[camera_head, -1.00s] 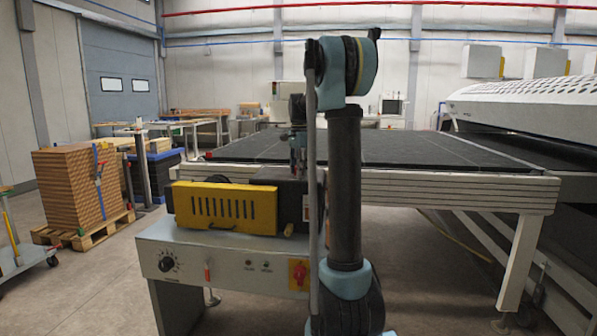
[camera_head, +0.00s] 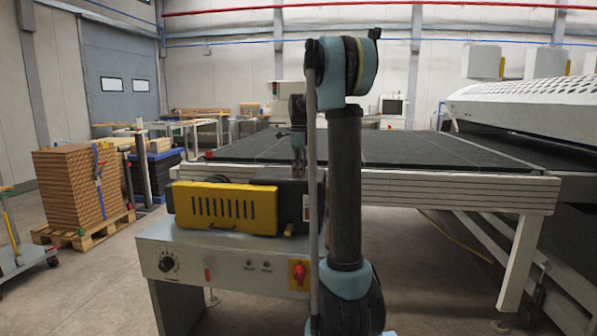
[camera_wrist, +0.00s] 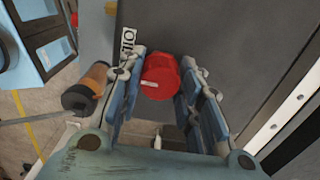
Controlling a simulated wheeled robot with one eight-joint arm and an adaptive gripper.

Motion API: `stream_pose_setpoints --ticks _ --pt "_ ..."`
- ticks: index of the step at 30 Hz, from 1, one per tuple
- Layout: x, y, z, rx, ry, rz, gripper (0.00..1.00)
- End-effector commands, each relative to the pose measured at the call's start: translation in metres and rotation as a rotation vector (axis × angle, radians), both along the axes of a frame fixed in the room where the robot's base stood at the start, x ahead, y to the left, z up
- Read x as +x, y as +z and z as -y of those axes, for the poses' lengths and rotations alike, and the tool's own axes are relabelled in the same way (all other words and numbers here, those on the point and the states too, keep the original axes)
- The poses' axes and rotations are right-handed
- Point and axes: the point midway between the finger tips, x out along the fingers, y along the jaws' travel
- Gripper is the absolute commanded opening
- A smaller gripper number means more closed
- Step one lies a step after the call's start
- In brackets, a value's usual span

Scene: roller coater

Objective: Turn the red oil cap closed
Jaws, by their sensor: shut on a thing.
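The red oil cap (camera_wrist: 160,76) sits on a dark grey surface in the wrist view, beside a white label (camera_wrist: 128,42) reading "OIL". A pale mark runs across the cap. My gripper (camera_wrist: 160,92) has its blue-padded fingers on the left and right of the cap and is shut on it. In the head view my gripper (camera_head: 298,160) points down onto the top of the machine, behind its yellow slotted cover (camera_head: 222,208). The cap itself is hidden in the head view.
The machine's grey cabinet (camera_head: 215,263) carries a black dial and a red switch (camera_head: 298,273). A long dark conveyor table (camera_head: 420,150) stands behind it. A pallet of stacked boards (camera_head: 70,188) stands at the left.

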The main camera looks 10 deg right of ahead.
Motion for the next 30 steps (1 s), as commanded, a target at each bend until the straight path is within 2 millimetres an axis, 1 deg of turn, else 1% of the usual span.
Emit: stream_pose_setpoints --ticks 1,16,17,18,19,30 --pt "0.0029 0.0005 -0.0008 0.001 -0.009 0.007 0.08" --pt "0.0031 0.0003 -0.0010 0.001 -0.023 0.007 0.08" --pt "0.0030 0.0003 -0.0011 0.001 -0.023 0.007 0.39" --pt "0.0027 0.0003 -0.0010 0.001 -0.023 0.006 0.48" --pt "0.0025 0.0003 -0.0010 0.001 -0.023 0.006 0.53" --pt "0.0009 0.0019 -0.0004 0.000 -0.023 0.002 0.53"
